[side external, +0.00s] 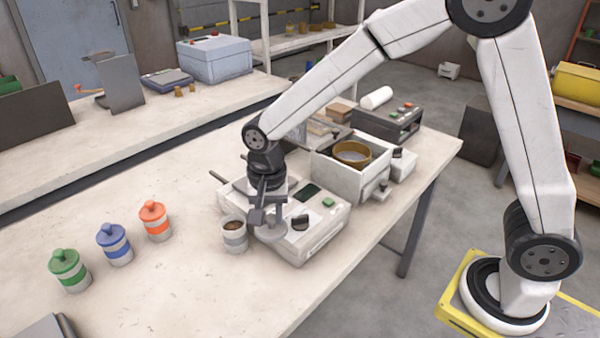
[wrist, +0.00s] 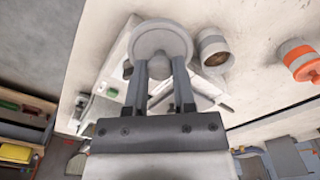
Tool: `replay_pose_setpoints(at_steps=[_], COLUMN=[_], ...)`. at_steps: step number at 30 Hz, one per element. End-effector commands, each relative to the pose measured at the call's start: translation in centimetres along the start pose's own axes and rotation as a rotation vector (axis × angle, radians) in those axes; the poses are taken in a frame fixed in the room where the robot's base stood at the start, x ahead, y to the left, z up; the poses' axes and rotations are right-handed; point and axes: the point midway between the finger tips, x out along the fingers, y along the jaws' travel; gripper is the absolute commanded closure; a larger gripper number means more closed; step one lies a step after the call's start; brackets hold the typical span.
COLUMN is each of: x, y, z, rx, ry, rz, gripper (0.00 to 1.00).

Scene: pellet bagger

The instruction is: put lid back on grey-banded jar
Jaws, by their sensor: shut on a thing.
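The grey-banded jar (side external: 235,239) stands upright and open on the bench in the side view, with brown contents visible inside. It also shows in the wrist view (wrist: 212,42), right of the lid. My gripper (side external: 266,216) is shut on the round grey lid (side external: 272,234), apparently by its knob. In the wrist view my gripper (wrist: 160,70) has the lid (wrist: 162,38) between its fingertips. The lid is beside the jar, on its right in the side view, in front of the white bagging machine (side external: 310,238). Its exact height is hard to tell.
Lidded jars with green (side external: 69,270), blue (side external: 114,243) and orange (side external: 155,220) bands stand to the left. A white box with a tan ring (side external: 352,153) stands behind the machine. The bench front left of the open jar is mostly clear.

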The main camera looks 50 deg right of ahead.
Motion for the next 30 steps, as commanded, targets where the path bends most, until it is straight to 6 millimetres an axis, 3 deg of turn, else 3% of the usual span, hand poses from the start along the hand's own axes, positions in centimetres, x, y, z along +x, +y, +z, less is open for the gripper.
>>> replay_pose_setpoints(at_steps=[18,30], x=[-0.4,-0.4], y=[-7.9,-9.7], z=[-7.2,-9.1], rx=[0.009,0.010], ry=[0.000,0.000], rz=[0.000,0.000], gripper=[1.00,1.00])
